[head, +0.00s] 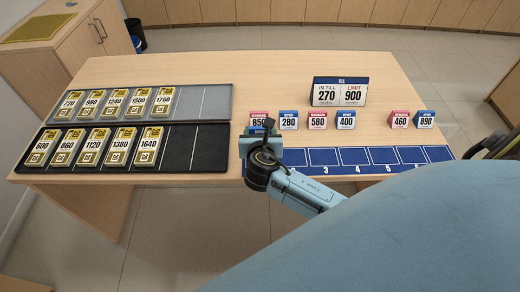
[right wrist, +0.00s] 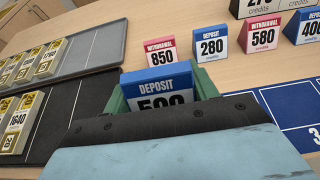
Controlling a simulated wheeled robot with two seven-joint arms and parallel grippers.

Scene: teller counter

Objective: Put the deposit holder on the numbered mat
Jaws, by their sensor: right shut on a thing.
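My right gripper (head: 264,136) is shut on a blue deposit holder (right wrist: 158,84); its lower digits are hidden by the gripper. In the head view it is over the left end of the blue numbered mat (head: 380,167), whose first squares are hidden by my arm. Whether the holder touches the mat cannot be told. The mat also shows at the right of the right wrist view (right wrist: 296,119). Other blue deposit holders stand behind the mat: 280 (head: 288,121), 400 (head: 346,121) and 890 (head: 425,119). My left gripper is not in view.
Red withdrawal holders 850 (head: 258,117), 580 (head: 317,120) and 460 (head: 400,119) stand in the same row. The till sign (head: 340,91) is behind. A grey tray (head: 216,103) and a black tray (head: 182,150) with gold-edged cards lie left. The counter's back is clear.

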